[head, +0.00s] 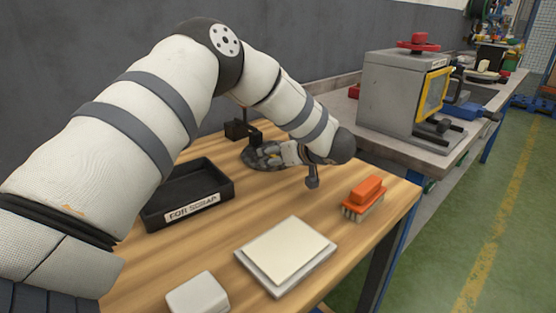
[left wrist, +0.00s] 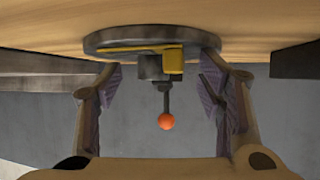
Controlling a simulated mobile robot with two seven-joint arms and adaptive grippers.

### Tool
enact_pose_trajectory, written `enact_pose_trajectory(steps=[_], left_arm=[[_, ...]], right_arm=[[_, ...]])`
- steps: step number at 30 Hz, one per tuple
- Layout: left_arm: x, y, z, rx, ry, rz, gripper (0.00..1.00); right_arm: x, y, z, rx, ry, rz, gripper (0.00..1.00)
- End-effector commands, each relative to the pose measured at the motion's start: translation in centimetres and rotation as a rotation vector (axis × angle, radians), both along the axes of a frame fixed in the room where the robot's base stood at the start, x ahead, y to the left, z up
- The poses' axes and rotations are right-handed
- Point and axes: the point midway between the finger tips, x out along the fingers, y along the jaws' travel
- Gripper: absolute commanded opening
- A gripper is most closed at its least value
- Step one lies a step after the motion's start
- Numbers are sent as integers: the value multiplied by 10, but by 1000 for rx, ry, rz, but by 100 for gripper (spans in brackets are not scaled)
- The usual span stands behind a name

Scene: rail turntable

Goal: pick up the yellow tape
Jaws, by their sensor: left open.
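The yellow tape (left wrist: 173,60) shows in the left wrist view as a small yellow block beside a dark grey block. It is on a round grey turntable (left wrist: 105,42), which also shows in the head view (head: 249,160). A thin yellow strip runs along the turntable. My left gripper (left wrist: 159,68) is open, with one finger on each side of the tape and the grey block; no contact shows. In the head view my left gripper (head: 272,154) is low over the turntable and covers part of it, so the tape is hard to make out there. My right gripper is not in view.
In the left wrist view an orange ball (left wrist: 165,121) on a dark rod stands between the fingers. A black scrap tray (head: 215,186), a cream-topped plate (head: 288,248), a grey block (head: 198,294) and an orange brush (head: 364,194) are on the wooden table. A grey wall stands behind.

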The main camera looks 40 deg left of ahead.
Motion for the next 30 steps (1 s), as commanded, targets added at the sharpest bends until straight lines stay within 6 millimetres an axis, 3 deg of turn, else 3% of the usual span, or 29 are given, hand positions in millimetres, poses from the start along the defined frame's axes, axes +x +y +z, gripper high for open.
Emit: enact_pose_trajectory(steps=[5,6,23,30], left_arm=[[0,1,-3,-4,3,-1,59],[0,0,-3,-4,3,-1,50],[0,-1,-6,-10,5,-5,4],[0,-2,-7,-11,7,-4,3]], right_arm=[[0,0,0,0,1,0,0],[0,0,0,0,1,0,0],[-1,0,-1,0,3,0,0],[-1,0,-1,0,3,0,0]])
